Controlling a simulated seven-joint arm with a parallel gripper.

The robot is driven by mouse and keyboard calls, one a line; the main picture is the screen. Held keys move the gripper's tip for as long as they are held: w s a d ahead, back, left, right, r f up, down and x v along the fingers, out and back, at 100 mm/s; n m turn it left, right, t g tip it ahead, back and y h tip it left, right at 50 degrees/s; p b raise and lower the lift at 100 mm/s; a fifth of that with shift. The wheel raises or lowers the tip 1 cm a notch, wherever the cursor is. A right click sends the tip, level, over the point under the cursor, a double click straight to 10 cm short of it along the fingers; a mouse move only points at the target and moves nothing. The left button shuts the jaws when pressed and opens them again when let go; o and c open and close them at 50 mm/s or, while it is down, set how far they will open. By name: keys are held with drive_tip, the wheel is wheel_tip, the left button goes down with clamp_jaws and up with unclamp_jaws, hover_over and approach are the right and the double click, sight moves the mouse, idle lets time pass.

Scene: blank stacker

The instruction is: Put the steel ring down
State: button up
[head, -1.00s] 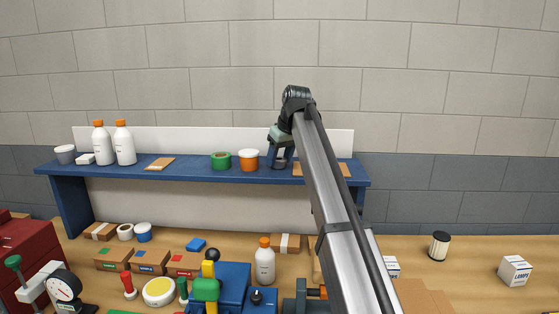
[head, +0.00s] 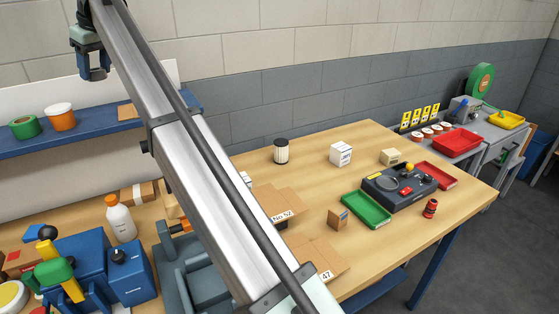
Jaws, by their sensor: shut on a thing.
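My gripper (head: 94,74) is in the upper left of the head view, its two blue fingers pointing down. It hangs in the air above the blue shelf (head: 160,112), a little right of and higher than an orange tub (head: 61,117). It is shut on the steel ring, of which only a small grey patch between the fingers can be made out. The ring's outline is too small to tell.
A brown card (head: 128,111) lies on the shelf below and right of the gripper. A white bottle (head: 121,219) stands on the workbench (head: 285,180). My arm hides part of the shelf and bench.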

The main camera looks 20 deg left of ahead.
drive_tip(key=w+d+f, duration=0.1)
drive_tip(key=w+d, duration=0.3)
drive_tip(key=w, duration=0.1)
drive_tip(key=w+d+f+m, duration=0.1)
drive_tip(key=w+d+f, duration=0.1)
drive_tip(key=w+d, duration=0.2)
drive_tip(key=w+d+f+m, duration=0.1)
drive_tip(key=w+d, duration=0.3)
drive_tip(key=w, duration=0.4)
drive_tip(key=shift+f+t, duration=0.4)
drive_tip(key=shift+f, duration=0.25)
drive_tip(key=w+d+f+m, duration=0.2)
drive_tip(key=w+d+f, duration=0.35)
drive_tip(key=d, duration=0.45)
drive_tip(key=w+d+f+m+t+h, duration=0.1)
drive_tip(key=w+d+f, duration=0.5)
drive_tip(key=d, duration=0.5)
drive_tip(key=w+d+f+m, duration=0.2)
drive_tip(key=w+d+f, duration=0.4)
drive_tip(key=d, duration=0.4)
drive_tip(key=shift+s+d+f+m+t, duration=0.7)
drive_tip(key=shift+s+d+f, duration=0.65)
drive_tip(key=shift+d+f, duration=3.3)
drive_tip(key=shift+h, duration=0.3)
drive_tip(key=shift+f, duration=4.8)
drive_tip(key=shift+f, duration=0.1)
drive_tip(key=o, duration=1.2)
drive_tip(key=shift+o, duration=0.2)
